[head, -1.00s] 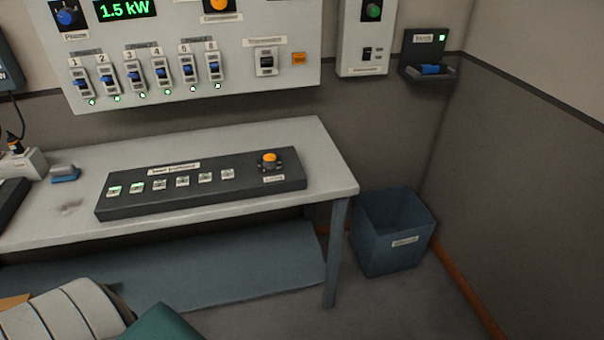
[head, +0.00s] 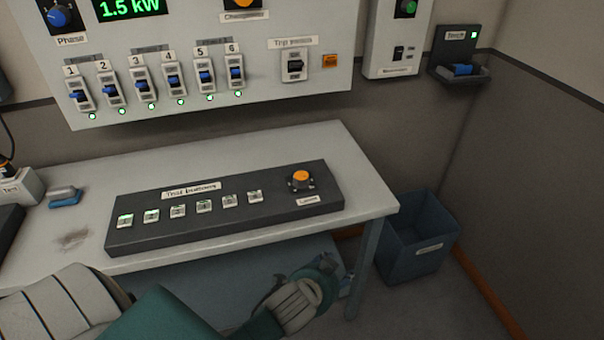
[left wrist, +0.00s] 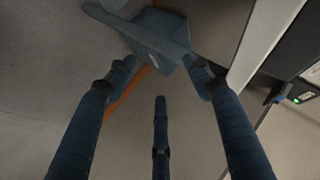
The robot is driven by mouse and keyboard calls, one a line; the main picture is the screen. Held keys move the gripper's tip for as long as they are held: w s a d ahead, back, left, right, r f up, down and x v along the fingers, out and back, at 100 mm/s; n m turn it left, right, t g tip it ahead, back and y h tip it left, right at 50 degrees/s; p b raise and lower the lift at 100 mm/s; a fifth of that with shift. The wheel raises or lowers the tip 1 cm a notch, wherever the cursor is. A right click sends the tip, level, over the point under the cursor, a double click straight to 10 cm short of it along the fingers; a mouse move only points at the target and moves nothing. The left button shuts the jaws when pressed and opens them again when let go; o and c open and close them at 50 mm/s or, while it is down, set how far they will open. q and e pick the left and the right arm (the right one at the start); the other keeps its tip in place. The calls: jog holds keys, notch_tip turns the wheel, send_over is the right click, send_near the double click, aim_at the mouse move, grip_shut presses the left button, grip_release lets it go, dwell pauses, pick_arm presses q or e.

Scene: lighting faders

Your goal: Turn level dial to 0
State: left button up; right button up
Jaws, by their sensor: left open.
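The level dial (head: 301,177) is an orange knob on a dark base at the right end of the black test-buttons console (head: 225,225). A small label sits below it; its pointer is too small to read. My left gripper (head: 332,272) is in front of the table's front edge, below the console and clear of the dial. In the left wrist view its blue-black fingers (left wrist: 162,78) are spread open with nothing between them. That view shows floor, bin and table leg, not the dial. My right gripper is not in view.
The white table (head: 365,195) carries the console and a blue-grey block (head: 65,195) at left. A blue bin (head: 425,235) stands on the floor at right. The wall panel (head: 335,85) with several switches is behind. The space above the dial is clear.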

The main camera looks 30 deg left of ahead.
pick_arm(q)
jog(key=w+d+r+m+t+h, duration=0.45)
jog(key=w+r+m, duration=0.35)
jog(key=r, duration=0.4)
jog(key=w+d+r+m+t+h, duration=0.35)
jog(key=w+d+r+m, duration=0.25)
jog(key=w+r+m, duration=0.45)
jog(key=s+d+r+m+g+h, duration=0.1)
jog(key=d+r+m+g+h, duration=0.3)
jog(key=m, duration=0.3)
jog(key=s+d+r+m+g+h, duration=0.1)
jog(key=d+r+m+h, duration=0.3)
jog(key=d+m, duration=0.3)
jog(key=m+g+y, duration=1.3)
jog(key=m+y, duration=0.2)
jog(key=m, duration=0.7)
send_over(301, 175)
notch_tip(301, 175, down, 5)
notch_tip(301, 175, down, 10)
jog(key=shift+f+p, duration=0.1)
jog(key=shift+p, duration=0.75)
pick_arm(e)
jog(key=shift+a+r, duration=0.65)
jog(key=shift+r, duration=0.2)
